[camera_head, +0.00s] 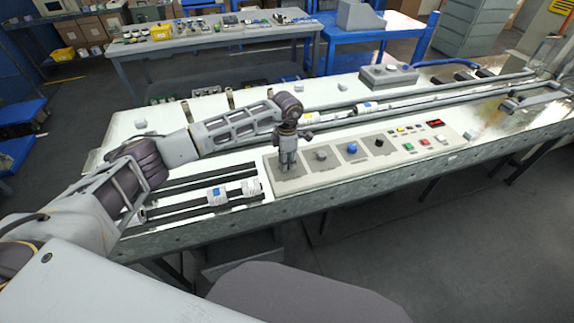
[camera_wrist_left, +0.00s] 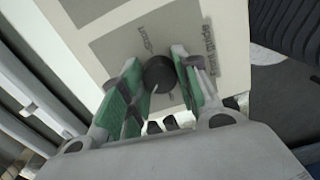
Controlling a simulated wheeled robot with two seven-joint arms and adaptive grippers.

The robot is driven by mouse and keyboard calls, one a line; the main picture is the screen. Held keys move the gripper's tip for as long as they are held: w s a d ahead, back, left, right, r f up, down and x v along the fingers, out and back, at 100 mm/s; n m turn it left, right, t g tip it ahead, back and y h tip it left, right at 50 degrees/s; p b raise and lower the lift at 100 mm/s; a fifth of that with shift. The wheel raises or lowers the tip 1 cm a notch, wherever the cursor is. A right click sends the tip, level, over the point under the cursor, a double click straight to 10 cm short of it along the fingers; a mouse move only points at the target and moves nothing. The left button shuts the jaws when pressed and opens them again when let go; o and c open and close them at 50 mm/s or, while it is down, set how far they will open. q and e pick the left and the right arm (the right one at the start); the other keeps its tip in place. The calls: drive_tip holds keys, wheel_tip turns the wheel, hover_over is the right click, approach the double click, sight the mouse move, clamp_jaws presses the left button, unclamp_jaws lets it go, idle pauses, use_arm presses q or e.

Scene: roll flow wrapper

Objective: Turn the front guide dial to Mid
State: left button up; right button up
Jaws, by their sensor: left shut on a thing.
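A dark round dial (camera_wrist_left: 160,73) with a pale pointer line sits on a grey plate of the control panel, between my left gripper's green finger pads in the wrist view. I take it for the front guide dial. The pointer line runs toward the lower part of that view. My left gripper (camera_wrist_left: 158,84) is shut on this dial. In the head view my left gripper (camera_head: 287,168) points down onto the left end of the control panel (camera_head: 300,185) and hides the dial.
On the panel to the right are a grey knob (camera_head: 321,154), a blue knob (camera_head: 352,148), a black knob (camera_head: 379,142) and several coloured buttons. A grey box (camera_head: 388,76) stands behind.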

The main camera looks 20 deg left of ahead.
use_arm(q)
drive_tip(key=shift+m+b, duration=0.9)
drive_tip(key=shift+m, duration=0.3)
drive_tip(key=shift+m+b, duration=0.6)
drive_tip(key=shift+m, duration=0.4)
use_arm(e)
drive_tip(key=w+d+f, duration=0.2)
drive_tip(key=d+f, duration=0.1)
use_arm(q)
drive_tip(key=m+b, duration=0.4)
drive_tip(key=m, duration=0.3)
drive_tip(key=shift+m+b, duration=0.75)
drive_tip(key=shift+m, duration=0.45)
use_arm(e)
drive_tip(key=w+a+t, duration=0.1)
drive_tip(key=w+a, duration=0.5)
drive_tip(key=w, duration=0.4)
drive_tip(key=shift+w+a+r, duration=0.15)
drive_tip(key=shift+w, duration=0.35)
use_arm(q)
drive_tip(key=o, duration=1)
